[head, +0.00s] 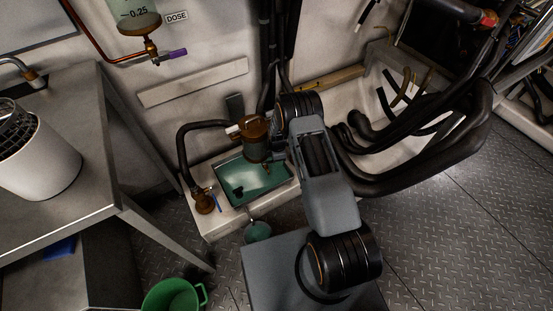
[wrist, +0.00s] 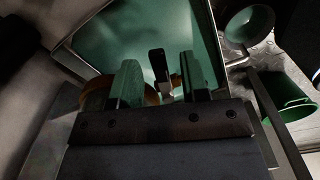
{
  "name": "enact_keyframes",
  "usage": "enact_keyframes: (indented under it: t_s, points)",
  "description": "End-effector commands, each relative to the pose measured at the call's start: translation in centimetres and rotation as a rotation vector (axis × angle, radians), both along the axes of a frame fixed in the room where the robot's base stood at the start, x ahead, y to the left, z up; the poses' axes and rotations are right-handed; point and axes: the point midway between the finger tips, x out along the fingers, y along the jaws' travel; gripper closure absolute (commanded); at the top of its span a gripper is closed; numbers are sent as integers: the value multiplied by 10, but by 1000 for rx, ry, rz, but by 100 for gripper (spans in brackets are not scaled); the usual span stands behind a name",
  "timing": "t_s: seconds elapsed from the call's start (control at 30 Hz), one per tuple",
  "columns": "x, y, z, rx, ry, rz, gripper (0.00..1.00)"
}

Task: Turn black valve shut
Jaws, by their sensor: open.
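The black valve handle (wrist: 158,66) shows in the wrist view, with a pale metal piece below it. It stands between the two green fingers of my gripper (wrist: 161,64). The fingers are apart, with a visible gap on each side of the handle. A brown rounded body (wrist: 99,94) shows behind the left finger. In the head view a brown canister (head: 254,138) hangs over a green tray, with my arm just right of it. The black handle cannot be made out for certain there, and my fingers are largely hidden by the arm.
The green tray (head: 256,193) sits on a pale ledge below the canister. A brass fitting with a blue handle (head: 217,201) stands left of it. Thick black hoses (head: 440,165) run to the right. A steel table (head: 75,130) is at left, a green bucket (head: 173,297) below.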

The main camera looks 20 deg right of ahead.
Motion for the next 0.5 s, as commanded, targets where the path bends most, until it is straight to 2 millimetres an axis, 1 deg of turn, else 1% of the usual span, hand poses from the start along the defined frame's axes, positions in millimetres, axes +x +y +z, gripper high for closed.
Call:
enact_keyframes:
  t_s: [0.07, 0.17, 0.27, 0.5]
  points:
    - [0, 0, 2, 0, 0, 0, 58]
    - [1, 0, 11, 0, -1, 1, 58]
    - [0, 1, 28, 0, -1, 1, 58]
    - [0, 1, 79, 0, -2, 2, 58]
